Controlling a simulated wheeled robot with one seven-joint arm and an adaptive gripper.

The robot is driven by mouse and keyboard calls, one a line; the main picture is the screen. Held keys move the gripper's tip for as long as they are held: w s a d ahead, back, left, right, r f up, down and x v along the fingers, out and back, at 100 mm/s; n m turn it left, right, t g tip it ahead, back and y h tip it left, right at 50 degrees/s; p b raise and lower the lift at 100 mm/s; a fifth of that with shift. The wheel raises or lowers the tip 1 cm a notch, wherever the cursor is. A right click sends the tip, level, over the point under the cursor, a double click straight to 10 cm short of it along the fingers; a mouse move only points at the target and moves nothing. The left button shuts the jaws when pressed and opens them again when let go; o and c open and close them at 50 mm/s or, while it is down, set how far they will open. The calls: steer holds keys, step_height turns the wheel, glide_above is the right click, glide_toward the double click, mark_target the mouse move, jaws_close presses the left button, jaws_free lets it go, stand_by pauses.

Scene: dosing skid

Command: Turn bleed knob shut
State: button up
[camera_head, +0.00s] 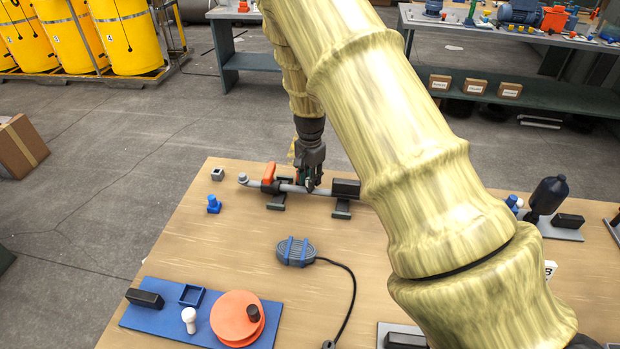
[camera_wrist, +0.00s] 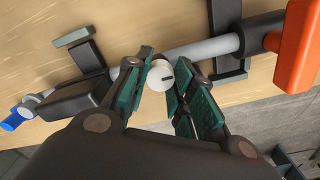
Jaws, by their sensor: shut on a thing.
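A small white bleed knob (camera_wrist: 158,77) with a dark line on its face sits against the grey pipe (camera_wrist: 200,50). My gripper (camera_wrist: 163,80) has its green-padded fingers on either side of the knob, shut on it. In the head view my gripper (camera_head: 311,184) points down at the pipe (camera_head: 291,188), and the knob is hidden there. The dark line runs roughly sideways in the wrist view. An orange lever (camera_head: 268,172) stands on the pipe to the left of my gripper; it also shows at the right of the wrist view (camera_wrist: 298,45).
A black block (camera_head: 346,188) is right beside my gripper on the pipe stand. A blue fitting (camera_head: 213,204) and a grey coil with blue straps (camera_head: 296,251) lie on the wooden table. A blue board (camera_head: 180,324) with an orange disc is nearer. My arm hides the table's right middle.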

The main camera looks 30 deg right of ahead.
steer(key=n, duration=0.5)
steer(key=shift+p, duration=0.3)
steer(key=n, duration=0.9)
steer(key=shift+p, duration=0.35)
steer(key=shift+n, duration=1.9)
steer(key=o, duration=1.1)
steer(key=shift+c, duration=0.2)
